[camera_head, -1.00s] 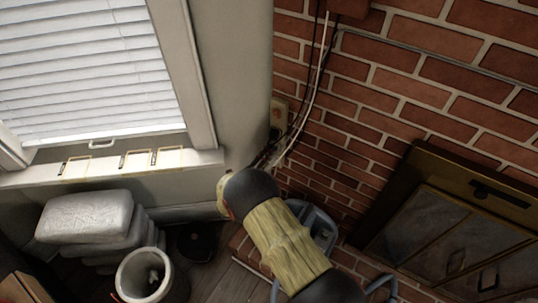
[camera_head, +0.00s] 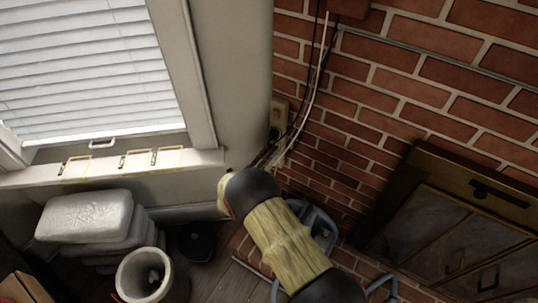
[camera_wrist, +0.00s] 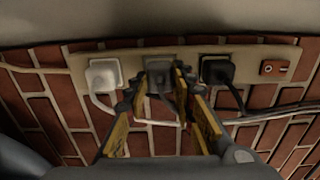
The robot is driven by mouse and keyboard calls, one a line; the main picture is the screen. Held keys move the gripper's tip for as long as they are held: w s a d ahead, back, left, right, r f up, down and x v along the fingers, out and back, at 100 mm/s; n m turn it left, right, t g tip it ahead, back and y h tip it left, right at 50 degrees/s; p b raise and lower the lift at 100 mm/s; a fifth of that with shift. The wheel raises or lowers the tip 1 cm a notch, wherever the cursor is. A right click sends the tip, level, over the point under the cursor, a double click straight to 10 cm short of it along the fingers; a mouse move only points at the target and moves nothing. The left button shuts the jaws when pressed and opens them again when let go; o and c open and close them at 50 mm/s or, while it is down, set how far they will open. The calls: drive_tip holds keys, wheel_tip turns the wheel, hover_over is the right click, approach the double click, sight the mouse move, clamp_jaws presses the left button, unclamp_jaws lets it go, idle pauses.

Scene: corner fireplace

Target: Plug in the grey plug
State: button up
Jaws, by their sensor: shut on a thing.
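The outlet panel (camera_wrist: 248,58) is a long beige strip on the brick wall; part of it also shows in the head view (camera_head: 281,108). In the wrist view, my gripper (camera_wrist: 161,84) is shut on the grey plug (camera_wrist: 159,80), one yellow-padded finger at each side. The plug is at the middle of the panel, between a white plug (camera_wrist: 103,74) on the left and a black plug (camera_wrist: 217,70) on the right. I cannot tell how deep the grey plug sits, as the fingers partly hide it. In the head view my arm hides most of the gripper.
A small orange-marked switch (camera_wrist: 273,68) is at the panel's right end. Cables (camera_head: 316,75) run down the brick wall (camera_head: 420,75) near the panel. A window sill (camera_head: 110,167), stacked grey bags (camera_head: 85,215), a bin (camera_head: 143,275) and a fireplace door (camera_head: 450,235) surround my arm.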

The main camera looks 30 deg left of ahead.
drive_tip(key=shift+w, duration=0.3)
drive_tip(key=o, duration=1.1)
drive_tip(key=shift+o, duration=0.2)
drive_tip(key=s, duration=1.2)
drive_tip(key=shift+a, duration=0.45)
